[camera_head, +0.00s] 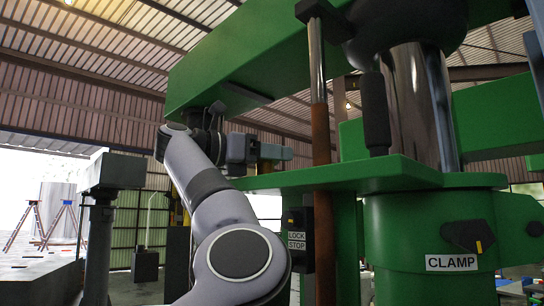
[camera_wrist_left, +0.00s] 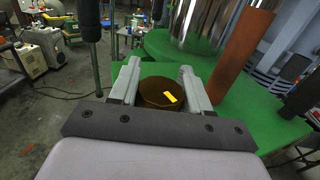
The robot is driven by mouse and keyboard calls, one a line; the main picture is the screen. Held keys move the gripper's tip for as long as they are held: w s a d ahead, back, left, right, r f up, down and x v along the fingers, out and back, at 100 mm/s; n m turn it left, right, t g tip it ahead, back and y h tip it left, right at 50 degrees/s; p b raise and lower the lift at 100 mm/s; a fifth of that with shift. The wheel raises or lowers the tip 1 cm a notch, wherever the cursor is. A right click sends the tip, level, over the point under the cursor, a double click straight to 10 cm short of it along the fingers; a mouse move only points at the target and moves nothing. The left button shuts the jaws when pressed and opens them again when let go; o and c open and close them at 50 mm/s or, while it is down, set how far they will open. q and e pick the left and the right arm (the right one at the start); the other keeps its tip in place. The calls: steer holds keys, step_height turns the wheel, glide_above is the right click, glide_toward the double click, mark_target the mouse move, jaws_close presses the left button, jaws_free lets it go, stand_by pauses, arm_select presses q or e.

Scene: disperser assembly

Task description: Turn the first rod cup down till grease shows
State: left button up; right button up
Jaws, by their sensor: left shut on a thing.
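The rod cup (camera_wrist_left: 160,92) is a round, dark brass-brown cap with a bright yellow mark on its top. It sits on the green machine plate (camera_wrist_left: 232,125), between the two grey fingers of my left gripper (camera_wrist_left: 159,84) in the left wrist view. The fingers are shut on its sides. In the head view my left gripper (camera_head: 274,153) is at the left end of the green plate (camera_head: 330,176), and the cup is mostly hidden behind the fingers. I cannot make out any grease around the cup. My right gripper is in neither view.
A brown-sleeved rod (camera_head: 321,150) rises through the plate close to the right of my left gripper, with a thick chrome column (camera_head: 418,105) beyond it. A black box labelled LOCK STOP (camera_head: 297,238) and a CLAMP knob (camera_head: 467,237) are lower down. A green beam (camera_head: 240,60) runs overhead.

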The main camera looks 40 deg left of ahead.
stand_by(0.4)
arm_select(q)
steer(key=o, duration=1)
steer(key=shift+c, duration=0.2)
steer(key=shift+s+a+f, duration=0.1)
steer(key=shift+s+a, duration=0.05)
steer(key=shift+s, duration=0.25)
steer(key=shift+b+v, duration=1.1)
steer(key=shift+v, duration=2)
